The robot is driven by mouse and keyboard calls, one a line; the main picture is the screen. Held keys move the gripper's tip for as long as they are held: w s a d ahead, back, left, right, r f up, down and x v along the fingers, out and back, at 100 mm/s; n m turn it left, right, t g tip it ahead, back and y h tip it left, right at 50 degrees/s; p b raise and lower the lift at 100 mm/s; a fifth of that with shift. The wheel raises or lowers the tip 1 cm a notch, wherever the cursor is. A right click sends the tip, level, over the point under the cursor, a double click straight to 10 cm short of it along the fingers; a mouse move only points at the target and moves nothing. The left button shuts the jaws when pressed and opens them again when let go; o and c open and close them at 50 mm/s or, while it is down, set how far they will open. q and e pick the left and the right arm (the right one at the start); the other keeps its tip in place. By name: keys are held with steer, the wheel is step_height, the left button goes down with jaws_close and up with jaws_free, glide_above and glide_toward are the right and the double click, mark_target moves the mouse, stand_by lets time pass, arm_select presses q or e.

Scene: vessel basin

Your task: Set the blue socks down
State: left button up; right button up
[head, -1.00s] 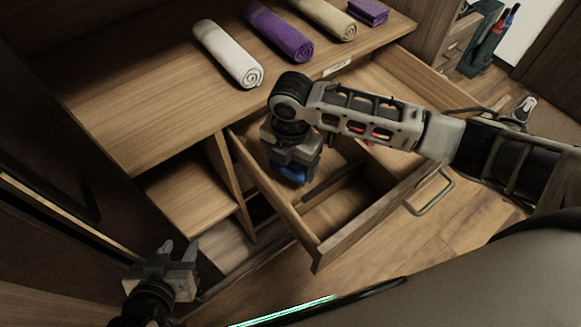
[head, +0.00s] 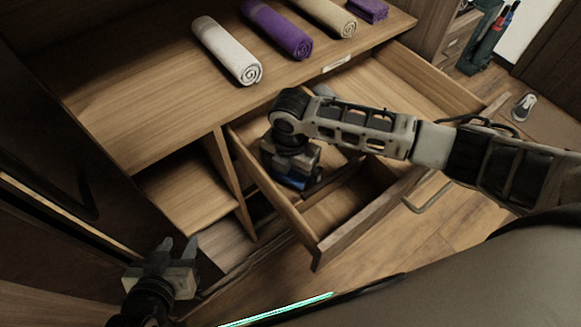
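The blue socks (head: 294,183) show as a small blue patch under my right gripper (head: 296,180), inside the open drawer (head: 336,238). My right gripper points down into the drawer's left part, close to a divider. It appears shut on the blue socks; its own body hides the fingertips and most of the socks, and I cannot tell whether they touch the drawer floor. My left gripper (head: 178,246) is open and empty at the lower left, outside the drawer and in front of the cabinet's shelves.
Rolled white (head: 228,50), purple (head: 277,28) and beige (head: 322,15) towels lie on the cabinet top (head: 150,95), with a folded purple cloth (head: 368,10) beside them. The drawer's front compartment looks empty. A shoe (head: 523,107) is on the floor at right.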

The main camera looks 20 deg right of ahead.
step_height(320, 180, up, 12)
steer(key=p, duration=0.1)
steer(key=shift+r, duration=0.15)
stand_by(0.3)
stand_by(0.3)
